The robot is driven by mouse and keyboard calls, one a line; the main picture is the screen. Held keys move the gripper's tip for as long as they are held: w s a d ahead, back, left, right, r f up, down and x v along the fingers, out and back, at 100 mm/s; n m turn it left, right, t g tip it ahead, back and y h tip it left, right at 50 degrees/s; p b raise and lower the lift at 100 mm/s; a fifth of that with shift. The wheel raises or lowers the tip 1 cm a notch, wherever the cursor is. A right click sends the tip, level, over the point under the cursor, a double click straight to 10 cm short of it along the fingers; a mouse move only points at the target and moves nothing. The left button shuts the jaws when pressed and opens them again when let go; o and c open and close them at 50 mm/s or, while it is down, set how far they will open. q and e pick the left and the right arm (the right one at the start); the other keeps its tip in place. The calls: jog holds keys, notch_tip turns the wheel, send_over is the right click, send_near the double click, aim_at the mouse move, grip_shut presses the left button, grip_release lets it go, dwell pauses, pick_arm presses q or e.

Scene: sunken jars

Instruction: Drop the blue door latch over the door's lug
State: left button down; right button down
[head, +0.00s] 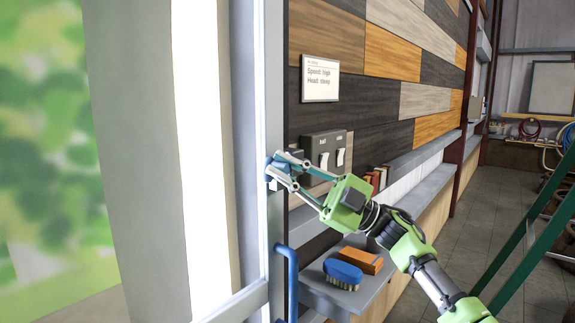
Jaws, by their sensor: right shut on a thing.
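The blue door latch (270,166) is at the edge of the door frame (273,90), at about the height of the wall switches. My right gripper (279,170) reaches in from the right and is shut on the latch. Its fingers cover much of the latch. I cannot make out the lug, or tell whether the latch sits over it. A blue door handle (291,272) shows lower on the door's edge. My left gripper is not in view.
A switch box (324,154) and a small sign (320,79) are on the plank wall right of the latch. Below my right arm, a grey shelf (323,291) holds a blue brush (343,273) and an orange block (361,260). A green ladder-like frame (530,238) stands at right.

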jog(key=shift+f+n+g+h+b, duration=0.3)
jog(key=shift+f+n+g+h, duration=0.4)
jog(key=shift+f+n+g, duration=0.6)
jog(key=shift+s+r+t, duration=0.1)
jog(key=shift+r+t, duration=0.05)
jog(key=shift+t, duration=0.15)
jog(key=c, duration=2)
grip_release()
jog(key=shift+o, duration=0.2)
jog(key=v, duration=1.2)
